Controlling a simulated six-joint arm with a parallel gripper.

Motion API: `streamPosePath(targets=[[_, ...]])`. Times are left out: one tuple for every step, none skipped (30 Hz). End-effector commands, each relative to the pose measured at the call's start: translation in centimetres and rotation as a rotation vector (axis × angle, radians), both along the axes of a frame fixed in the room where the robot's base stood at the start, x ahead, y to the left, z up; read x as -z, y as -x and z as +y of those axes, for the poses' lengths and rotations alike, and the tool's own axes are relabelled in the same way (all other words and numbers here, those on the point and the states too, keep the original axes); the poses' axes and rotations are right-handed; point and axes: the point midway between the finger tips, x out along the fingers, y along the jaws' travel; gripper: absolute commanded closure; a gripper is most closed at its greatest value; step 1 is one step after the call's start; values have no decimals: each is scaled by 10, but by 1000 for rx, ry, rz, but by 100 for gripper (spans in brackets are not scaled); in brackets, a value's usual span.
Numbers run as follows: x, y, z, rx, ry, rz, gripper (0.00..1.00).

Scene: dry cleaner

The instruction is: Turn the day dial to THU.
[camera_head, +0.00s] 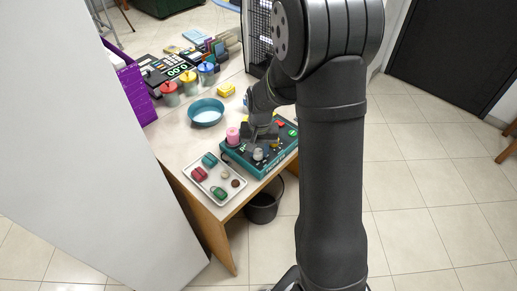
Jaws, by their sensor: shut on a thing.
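A dark teal control panel (263,171) lies on the table near its front right corner. My gripper (262,137) is down at the middle of the panel and shut on the day dial. The gripper hides most of the dial, and its pointer and day marks are too small to read. A light grey knob (258,154) shows just in front of the gripper. A green button (293,133) and a red part (281,124) are on the panel's right side.
A pink cylinder (233,135) stands at the panel's left. A pale tray (213,198) with several small items is in front-left. A teal bowl (206,111), yellow block (226,89) and lidded jars (188,82) are behind. A dark bin (262,212) stands on the floor below.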

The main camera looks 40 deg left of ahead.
Motion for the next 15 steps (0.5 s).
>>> streamPosePath(targets=[[0,0,0,24,-1,-1,92],[0,0,0,40,0,0,92],[0,0,0,57,-1,-1,92],[0,0,0,71,0,0,92],[0,0,0,81,0,0,92],[0,0,0,96,-1,-1,92],[0,0,0,104,0,0,92],[0,0,0,112,0,0,92],[0,0,0,121,0,0,92],[0,0,0,127,0,-1,92],[0,0,0,132,0,0,92],[0,0,0,137,0,0,92],[0,0,0,139,0,0,92],[0,0,0,142,0,0,92],[0,0,0,144,0,0,92]])
